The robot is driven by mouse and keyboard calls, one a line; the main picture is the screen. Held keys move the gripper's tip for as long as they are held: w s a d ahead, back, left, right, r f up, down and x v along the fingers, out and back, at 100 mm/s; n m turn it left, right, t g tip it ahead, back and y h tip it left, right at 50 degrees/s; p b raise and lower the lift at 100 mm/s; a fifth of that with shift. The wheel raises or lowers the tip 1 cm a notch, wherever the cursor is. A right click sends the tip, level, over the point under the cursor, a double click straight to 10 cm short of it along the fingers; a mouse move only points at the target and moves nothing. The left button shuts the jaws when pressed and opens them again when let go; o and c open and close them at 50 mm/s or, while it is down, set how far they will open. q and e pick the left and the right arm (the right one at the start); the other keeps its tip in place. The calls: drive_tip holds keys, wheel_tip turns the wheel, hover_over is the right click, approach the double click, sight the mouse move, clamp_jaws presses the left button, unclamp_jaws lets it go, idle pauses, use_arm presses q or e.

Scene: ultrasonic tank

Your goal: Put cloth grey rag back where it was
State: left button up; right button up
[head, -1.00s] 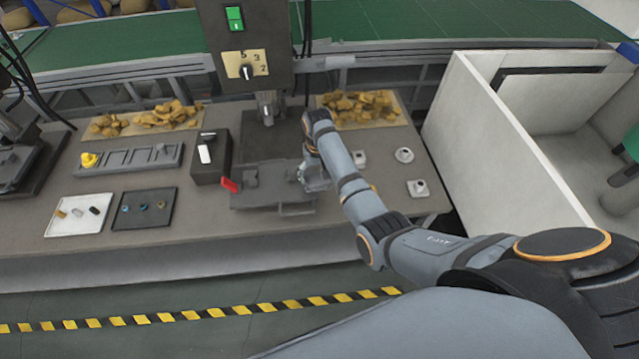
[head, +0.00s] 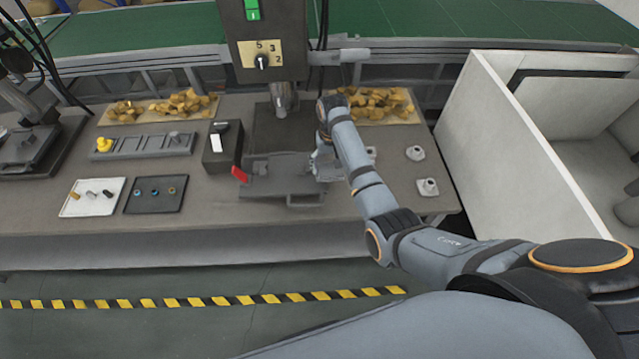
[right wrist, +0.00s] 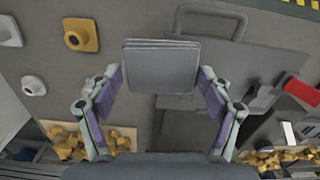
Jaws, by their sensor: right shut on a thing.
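The cloth grey rag (right wrist: 160,66) shows in the right wrist view as a flat, square grey stack between the fingertips of my right gripper (right wrist: 160,80). The gripper's purple-padded fingers are shut on its two sides. In the head view my right gripper (head: 322,163) is over the bench, beside the right end of the dark grey plate fixture with the red handle (head: 240,174). The rag is too small there to make out clearly, and I cannot tell whether it touches the surface below. My left gripper is not in view.
Small light fittings (head: 427,187) stand on the bench to the right. A tray of brown pieces (head: 410,112) lies behind my arm. A control box (head: 265,50) hangs above. A white tray (head: 75,208) and a dark tray (head: 135,207) lie left. A white-walled enclosure (head: 515,150) stands right.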

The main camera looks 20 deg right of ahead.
drive_tip(key=s+d+f+m+b, duration=0.1)
drive_tip(key=s+f+b, duration=0.15)
drive_tip(key=s, duration=0.35)
drive_tip(key=s+d+f+b, duration=0.1)
drive_tip(key=s+b, duration=0.3)
drive_tip(key=s, duration=0.3)
drive_tip(key=w+d+f+b, duration=0.1)
drive_tip(key=w+d+f, duration=0.1)
drive_tip(key=w+f, duration=0.1)
drive_tip(key=w+d+f+b, duration=0.1)
drive_tip(key=w+f, duration=0.2)
drive_tip(key=w, duration=0.2)
drive_tip(key=w+d+f+b, duration=0.1)
drive_tip(key=w+d+f, duration=0.1)
drive_tip(key=w+f, duration=0.1)
drive_tip(key=shift+w+d, duration=0.35)
drive_tip(key=shift+w, duration=0.4)
drive_tip(key=shift+w+d+f, duration=0.1)
drive_tip(key=shift+w+f, duration=0.25)
drive_tip(key=shift+f, duration=1.85)
drive_tip(key=shift+f+b, duration=0.1)
drive_tip(key=shift+b, duration=0.2)
drive_tip(key=o, duration=1.2)
drive_tip(key=shift+c, duration=0.2)
